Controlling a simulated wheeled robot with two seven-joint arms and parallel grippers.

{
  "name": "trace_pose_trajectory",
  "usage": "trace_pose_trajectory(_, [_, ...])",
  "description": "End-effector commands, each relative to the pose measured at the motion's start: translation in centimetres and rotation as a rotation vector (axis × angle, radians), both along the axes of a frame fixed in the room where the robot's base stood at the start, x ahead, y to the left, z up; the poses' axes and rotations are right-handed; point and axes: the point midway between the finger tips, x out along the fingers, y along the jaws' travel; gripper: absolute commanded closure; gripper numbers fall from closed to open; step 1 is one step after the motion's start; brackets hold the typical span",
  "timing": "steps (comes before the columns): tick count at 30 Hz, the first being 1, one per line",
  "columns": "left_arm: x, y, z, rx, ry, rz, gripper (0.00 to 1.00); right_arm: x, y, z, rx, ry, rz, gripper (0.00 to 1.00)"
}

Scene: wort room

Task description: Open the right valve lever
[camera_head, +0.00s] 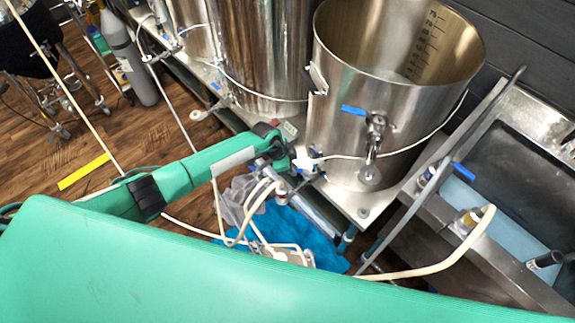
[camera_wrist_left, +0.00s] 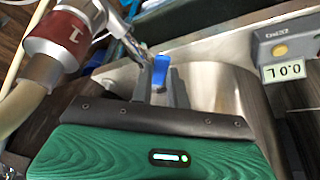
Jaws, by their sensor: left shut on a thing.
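A blue valve lever (camera_wrist_left: 161,72) stands between the fingertips of my left gripper (camera_wrist_left: 160,78) in the left wrist view, and the fingers are shut on it. In the head view my left gripper (camera_head: 300,163) is at the lower left of the large right kettle (camera_head: 395,85), and the lever it holds is hidden there. Another blue lever (camera_head: 353,110) sits on the tap at the front of that kettle, apart from the gripper. My right gripper is not in view.
A hose with a red coupling (camera_wrist_left: 65,35) runs close beside the gripper. A grey meter reading 0.0 L (camera_wrist_left: 285,48) is at the right. A metal sink (camera_head: 520,150) lies right of the kettle. A blue cloth (camera_head: 285,235) lies below my arm.

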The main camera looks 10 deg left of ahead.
Motion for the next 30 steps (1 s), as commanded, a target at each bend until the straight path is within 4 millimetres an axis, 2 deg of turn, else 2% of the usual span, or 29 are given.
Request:
trace_pose_trajectory(7, [0.0,0.0,0.0,-0.001,0.000,0.000,1.00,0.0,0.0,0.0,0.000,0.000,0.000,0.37])
trace_pose_trajectory(8, [0.0,0.0,0.0,-0.001,-0.001,-0.001,0.82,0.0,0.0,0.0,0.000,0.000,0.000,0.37])
trace_pose_trajectory(11, [0.0,0.0,0.0,-0.001,-0.001,-0.001,0.62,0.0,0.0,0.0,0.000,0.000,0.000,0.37])
trace_pose_trajectory(23, [0.0,0.3,0.6,-0.001,-0.002,-0.001,0.62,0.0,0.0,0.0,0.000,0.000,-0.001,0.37])
trace_pose_trajectory(26, [-0.2,0.7,1.7,0.000,-0.002,-0.001,0.62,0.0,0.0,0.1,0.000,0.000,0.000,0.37])
trace_pose_trajectory(30, [-0.5,1.8,4.2,-0.001,-0.004,-0.001,0.62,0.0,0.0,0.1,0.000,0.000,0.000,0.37])
